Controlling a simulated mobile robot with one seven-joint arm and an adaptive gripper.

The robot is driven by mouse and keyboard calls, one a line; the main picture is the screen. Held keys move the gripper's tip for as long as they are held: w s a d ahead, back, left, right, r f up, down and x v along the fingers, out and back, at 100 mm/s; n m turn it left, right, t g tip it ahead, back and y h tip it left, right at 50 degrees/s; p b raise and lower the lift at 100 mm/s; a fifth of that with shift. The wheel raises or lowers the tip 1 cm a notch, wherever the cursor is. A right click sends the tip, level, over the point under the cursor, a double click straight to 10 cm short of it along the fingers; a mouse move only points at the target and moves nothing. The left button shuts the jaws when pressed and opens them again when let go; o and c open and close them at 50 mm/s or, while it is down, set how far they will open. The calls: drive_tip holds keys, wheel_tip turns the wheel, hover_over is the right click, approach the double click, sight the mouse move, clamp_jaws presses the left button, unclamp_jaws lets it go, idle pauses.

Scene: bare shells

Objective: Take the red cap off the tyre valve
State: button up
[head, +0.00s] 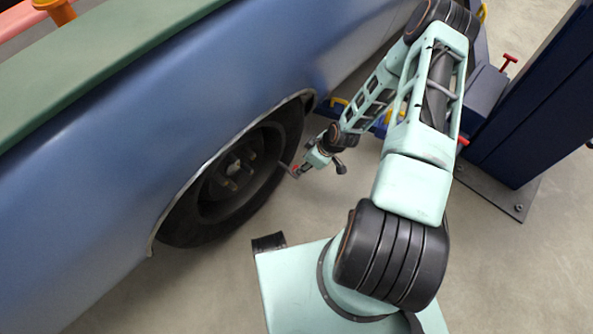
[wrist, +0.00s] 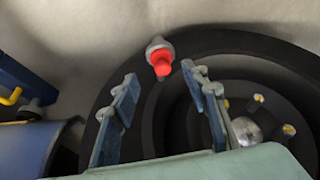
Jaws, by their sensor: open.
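The red cap (wrist: 162,67) sits on a grey tyre valve (wrist: 157,47) near the top middle of the wrist view. The valve is by the outer edge of the dark tyre (wrist: 230,42). My gripper (wrist: 160,76) is open, with one finger to the left of the cap and one to the right. The cap appears just beyond the fingertips, with clear gaps on both sides. In the head view my gripper (head: 291,172) is beside the right side of the tyre (head: 278,135). The cap is too small there to tell apart from the gripper.
The blue car body (head: 110,190) arches over the wheel and stands close to my gripper. A dark blue lift post (head: 535,95) stands at the right, with a lift arm near the wheel. The grey floor (head: 530,270) at the lower right is clear.

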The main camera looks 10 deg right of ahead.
drive_tip(key=b+x, duration=0.2)
drive_tip(key=x, duration=0.3)
drive_tip(key=shift+s, duration=0.2)
drive_tip(key=shift+r, duration=0.1)
drive_tip(key=c, duration=0.9)
